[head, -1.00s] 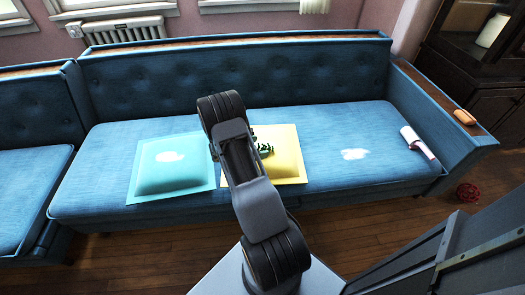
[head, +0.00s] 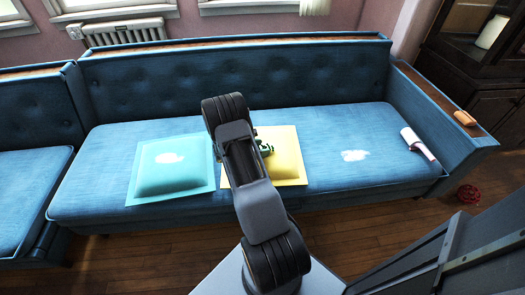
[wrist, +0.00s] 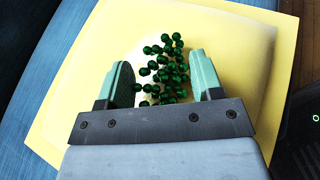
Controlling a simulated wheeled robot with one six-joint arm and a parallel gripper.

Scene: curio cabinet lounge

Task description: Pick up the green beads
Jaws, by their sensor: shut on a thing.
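The green beads (wrist: 166,70) are a cluster of shiny dark green balls over the yellow cushion (wrist: 95,50). In the head view the beads (head: 265,146) show just right of my arm, over the yellow cushion (head: 290,168). My gripper (wrist: 163,80) is shut on the beads in the wrist view, with its pale green fingers on either side of the cluster. Part of the cluster extends beyond the fingertips. I cannot tell whether the beads are clear of the cushion. In the head view my arm hides the fingers.
A turquoise cushion (head: 170,172) lies left of the yellow one on the blue sofa (head: 340,125). A white and dark cylinder (head: 417,143) lies by the right armrest. An orange item (head: 465,118) rests on that armrest. A red ball-like object (head: 467,193) is on the floor.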

